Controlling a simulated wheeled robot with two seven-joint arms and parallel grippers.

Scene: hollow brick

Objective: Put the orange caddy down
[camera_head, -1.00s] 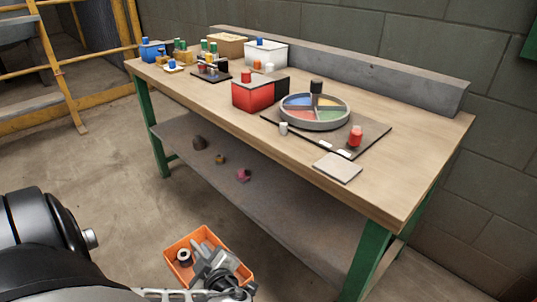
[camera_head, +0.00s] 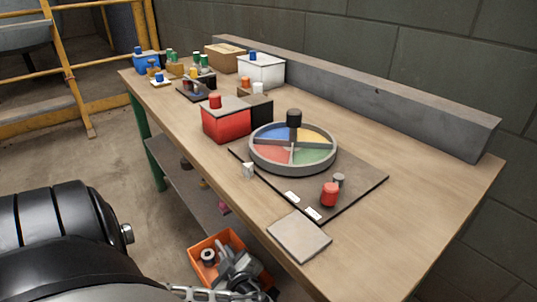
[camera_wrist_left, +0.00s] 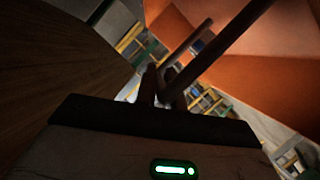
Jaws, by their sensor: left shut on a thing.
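The orange caddy (camera_head: 203,242) is an open box at the bottom middle of the head view, held in front of the workbench at its near edge, lower than the top. A small dark and white roll (camera_head: 208,256) lies in it. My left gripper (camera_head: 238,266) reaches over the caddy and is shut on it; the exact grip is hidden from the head. In the left wrist view, the caddy's orange walls (camera_wrist_left: 245,75) fill the upper right, beside the dark fingers. My right gripper is not in view.
The wooden workbench (camera_head: 410,205) has a clear right end. A grey square plate (camera_head: 299,236) lies at its near edge. A dark mat holds a round four-colour tray (camera_head: 293,165) and a red jar (camera_head: 330,194). A red box (camera_head: 226,124), a white box (camera_head: 262,70) and small bottles stand farther left.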

